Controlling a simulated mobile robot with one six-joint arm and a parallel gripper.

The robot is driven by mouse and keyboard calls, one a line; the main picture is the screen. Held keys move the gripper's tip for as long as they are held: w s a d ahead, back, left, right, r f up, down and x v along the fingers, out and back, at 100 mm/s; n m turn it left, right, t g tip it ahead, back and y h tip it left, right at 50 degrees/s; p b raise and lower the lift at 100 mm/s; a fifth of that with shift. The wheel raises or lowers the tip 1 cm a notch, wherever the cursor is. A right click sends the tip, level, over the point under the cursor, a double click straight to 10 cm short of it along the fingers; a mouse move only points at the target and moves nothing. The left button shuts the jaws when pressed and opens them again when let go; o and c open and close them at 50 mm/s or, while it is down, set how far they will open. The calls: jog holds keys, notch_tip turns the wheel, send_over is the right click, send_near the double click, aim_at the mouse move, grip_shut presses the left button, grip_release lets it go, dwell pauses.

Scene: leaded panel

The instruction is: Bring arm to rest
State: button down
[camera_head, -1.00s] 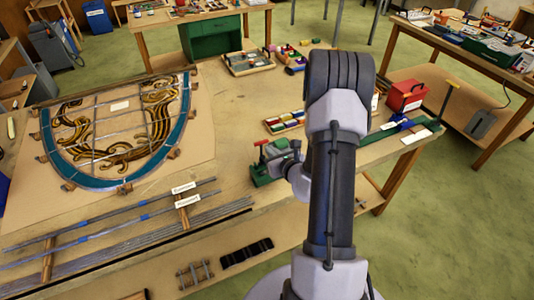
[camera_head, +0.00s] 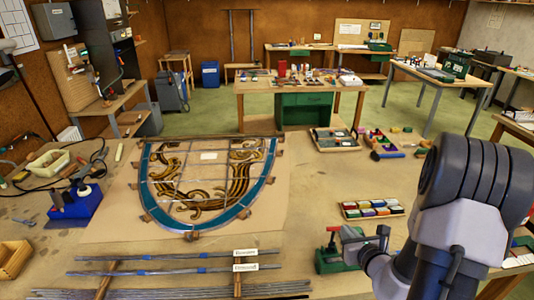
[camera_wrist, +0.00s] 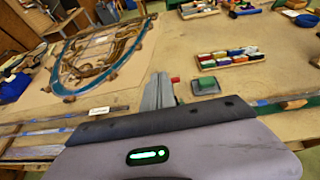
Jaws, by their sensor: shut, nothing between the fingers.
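My arm rises at the right of the head view, its large dark joint and pale grey links (camera_head: 465,225) close to the camera over the near right part of the workbench. My gripper (camera_wrist: 159,90) shows in the wrist view as grey fingers above the bench, shut with nothing between them. A green-based bench tool with a red handle (camera_head: 333,258) stands close by the arm's end in the head view. I cannot tell the exact gap between it and my gripper.
The leaded panel (camera_head: 148,205) with its blue-green border lies on the workbench, left of my arm. Lead strips (camera_head: 165,272) lie along the near edge. A tray of coloured pieces (camera_head: 372,209) sits beyond the tool. A blue-based stand (camera_head: 75,207) is at the left.

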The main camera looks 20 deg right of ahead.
jog(key=w+a+r+n+t+y+b, duration=0.1)
jog(key=w+a+r+n+y+b, duration=0.1)
jog(key=a+n+y, duration=0.3)
jog(key=w+a+r+n+y+b, duration=0.1)
jog(key=w+a+n+b, duration=0.15)
jog(key=a, duration=0.55)
jog(key=s+a+n+g+y+b, duration=0.3)
jog(key=a+n, duration=0.2)
jog(key=a, duration=0.4)
jog(key=s+a+n+g+y+b, duration=0.2)
jog(key=s+a+n+b, duration=0.15)
jog(key=a+n, duration=0.35)
jog(key=s+a+f+n+g+h+b, duration=0.1)
jog(key=s+a+f+n+g+b, duration=0.1)
jog(key=s+a+f+n+b, duration=0.25)
jog(key=s+a+f+n+g+h+b, duration=0.1)
jog(key=s+a+n+g+b, duration=0.15)
jog(key=s+n, duration=0.4)
jog(key=s+d+f+n+t+h+b, duration=0.1)
jog(key=s+d+n+h+b, duration=0.2)
jog(key=s+d+h, duration=0.1)
jog(key=shift+s+d+f+n+b, duration=0.2)
jog(key=shift+s+n+b, duration=0.15)
jog(key=shift+s, duration=0.35)
